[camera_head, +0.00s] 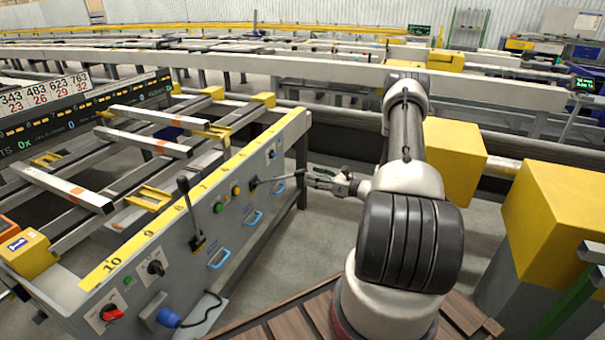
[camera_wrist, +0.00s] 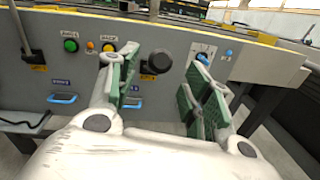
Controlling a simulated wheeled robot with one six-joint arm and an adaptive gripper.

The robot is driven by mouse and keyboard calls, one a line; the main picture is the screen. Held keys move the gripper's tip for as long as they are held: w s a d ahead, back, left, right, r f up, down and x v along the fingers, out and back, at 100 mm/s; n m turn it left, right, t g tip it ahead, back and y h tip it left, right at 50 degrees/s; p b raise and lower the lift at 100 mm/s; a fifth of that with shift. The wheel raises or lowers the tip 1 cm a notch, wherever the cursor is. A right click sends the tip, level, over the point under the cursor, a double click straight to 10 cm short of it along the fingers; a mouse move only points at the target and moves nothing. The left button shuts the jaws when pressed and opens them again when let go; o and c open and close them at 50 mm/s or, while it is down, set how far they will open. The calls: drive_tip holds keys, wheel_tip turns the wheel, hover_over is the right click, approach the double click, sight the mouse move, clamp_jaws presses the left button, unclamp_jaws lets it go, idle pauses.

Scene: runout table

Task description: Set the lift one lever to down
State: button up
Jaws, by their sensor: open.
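A lever with a black knob (camera_head: 299,173) sticks out from the grey panel (camera_head: 245,215) toward my gripper. In the wrist view its round black knob (camera_wrist: 157,62) shows between my fingertips, seen nearly end-on. My gripper (camera_head: 318,178) is open, just to the right of the knob; in the wrist view its green-padded fingers (camera_wrist: 162,78) stand on either side of it. I cannot tell whether they touch it. A second lever (camera_head: 190,213) stands nearly upright further left on the panel; part of it shows in the wrist view (camera_wrist: 22,32). The lever labels are too small to read.
Green and yellow buttons, blue handles (camera_head: 254,218), a red knob (camera_head: 112,313) and a blue plug (camera_head: 168,317) are on the panel. Yellow blocks (camera_head: 455,160) stand to the right of my arm. Grey floor (camera_head: 300,240) is clear below my gripper.

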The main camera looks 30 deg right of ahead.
sight(302, 173)
drive_tip(key=shift+x, duration=2.75)
clamp_jaws()
